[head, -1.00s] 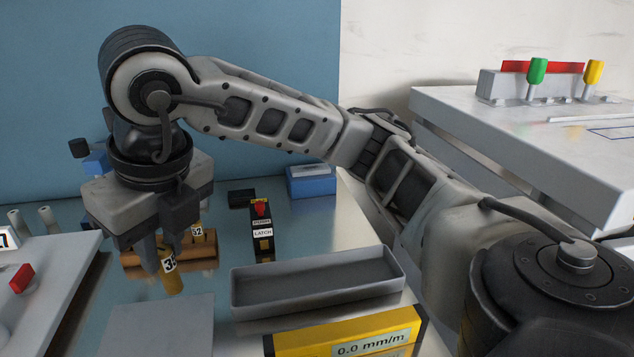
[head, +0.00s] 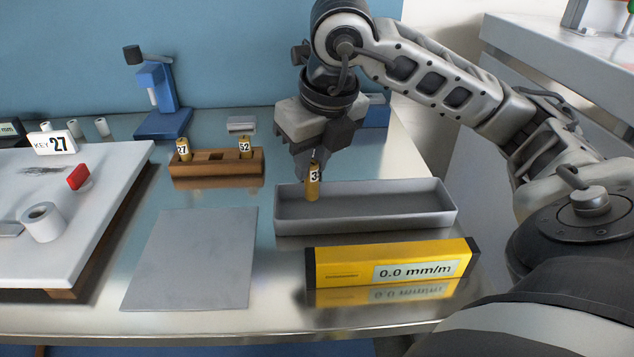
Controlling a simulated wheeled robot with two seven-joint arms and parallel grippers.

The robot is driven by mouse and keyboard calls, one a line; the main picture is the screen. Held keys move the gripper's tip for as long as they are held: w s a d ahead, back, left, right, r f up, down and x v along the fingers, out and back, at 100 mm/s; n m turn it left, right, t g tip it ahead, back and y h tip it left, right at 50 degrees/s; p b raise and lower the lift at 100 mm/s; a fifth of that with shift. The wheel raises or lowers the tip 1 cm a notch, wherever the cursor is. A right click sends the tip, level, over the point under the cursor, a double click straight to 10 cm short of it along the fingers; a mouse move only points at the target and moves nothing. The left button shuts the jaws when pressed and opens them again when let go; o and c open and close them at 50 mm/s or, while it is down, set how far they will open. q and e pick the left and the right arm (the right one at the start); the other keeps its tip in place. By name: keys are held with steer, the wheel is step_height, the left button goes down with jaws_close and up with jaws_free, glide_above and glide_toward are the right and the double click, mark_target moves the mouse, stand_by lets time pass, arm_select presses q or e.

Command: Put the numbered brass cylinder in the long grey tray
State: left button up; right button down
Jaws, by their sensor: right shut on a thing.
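My right gripper (head: 312,164) is shut on a brass cylinder (head: 313,186) with a white number label. The label starts with 3; the rest is hard to read. The cylinder is upright at the left end of the long grey tray (head: 370,222), and its lower end shows inside the tray's outline. I cannot tell whether it touches the tray floor. Two more brass cylinders, 27 (head: 183,149) and 52 (head: 246,147), stand in a wooden block (head: 215,166) to the left. My left gripper is not in view.
A yellow level (head: 390,263) reading 0.0 mm/m lies in front of the tray. A flat grey plate (head: 190,260) is to the left. A blue stand (head: 160,110) is at the back.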

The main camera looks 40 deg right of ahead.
mark_target(316, 179)
steer(key=shift+d+f, duration=0.2)
steer(key=shift+f, duration=0.1)
steer(key=f, duration=0.3)
steer(key=shift+d+f, duration=0.2)
steer(key=shift+f+b, duration=0.25)
steer(key=shift+b, duration=0.1)
steer(key=c, duration=1.3)
jaws_free()
steer(key=shift+r, duration=0.1)
steer(key=shift+r, duration=0.15)
